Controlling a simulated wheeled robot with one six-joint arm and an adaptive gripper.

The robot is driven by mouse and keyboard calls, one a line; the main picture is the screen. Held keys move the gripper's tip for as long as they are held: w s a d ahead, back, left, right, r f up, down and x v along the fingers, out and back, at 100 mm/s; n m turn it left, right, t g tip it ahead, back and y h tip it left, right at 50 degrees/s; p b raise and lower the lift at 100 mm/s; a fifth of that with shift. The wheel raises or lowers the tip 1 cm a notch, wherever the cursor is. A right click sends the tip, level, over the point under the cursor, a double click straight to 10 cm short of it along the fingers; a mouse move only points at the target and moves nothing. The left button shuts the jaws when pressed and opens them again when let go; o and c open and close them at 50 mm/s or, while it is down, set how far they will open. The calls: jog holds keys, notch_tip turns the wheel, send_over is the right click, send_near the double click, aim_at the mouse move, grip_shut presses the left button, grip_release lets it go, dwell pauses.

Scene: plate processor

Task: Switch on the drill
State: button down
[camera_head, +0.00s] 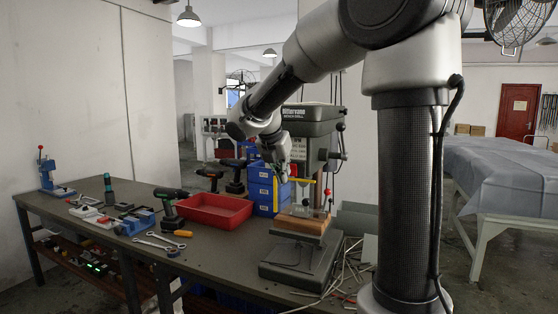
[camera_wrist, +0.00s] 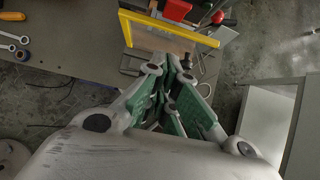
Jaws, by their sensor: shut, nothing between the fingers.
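The bench drill (camera_head: 310,115) stands on the workbench, with a grey head, a lever on its right side and a heavy base. A yellow guard frame (camera_head: 305,181) hangs below the head, above a wooden block (camera_head: 302,222). My gripper (camera_head: 281,174) is in front of the drill, below its head and close to the yellow frame; contact cannot be told. In the wrist view, my gripper (camera_wrist: 171,68) is shut and empty, its green-padded fingers just short of the yellow frame (camera_wrist: 165,27). A red part (camera_wrist: 177,10) shows beyond the frame. I cannot make out the switch clearly.
Blue drawers (camera_head: 264,190) and a red tray (camera_head: 214,210) stand left of the drill. Cordless drills, wrenches (camera_head: 160,243) and a blue vise (camera_head: 138,221) lie farther left. Thin rods (camera_head: 345,275) lie right of the base. A covered table (camera_head: 505,180) stands at right.

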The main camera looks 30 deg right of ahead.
aim_at(293, 170)
jog(key=shift+w+d+r, duration=0.25)
jog(key=shift+w+d, duration=0.4)
jog(key=shift+d, duration=0.15)
jog(key=shift+w+d+r, duration=0.2)
jog(key=shift+w+d, duration=0.4)
jog(key=shift+d, duration=0.2)
jog(key=shift+w+d+r, duration=0.3)
jog(key=shift+d+r, duration=0.05)
jog(key=shift+r, duration=0.8)
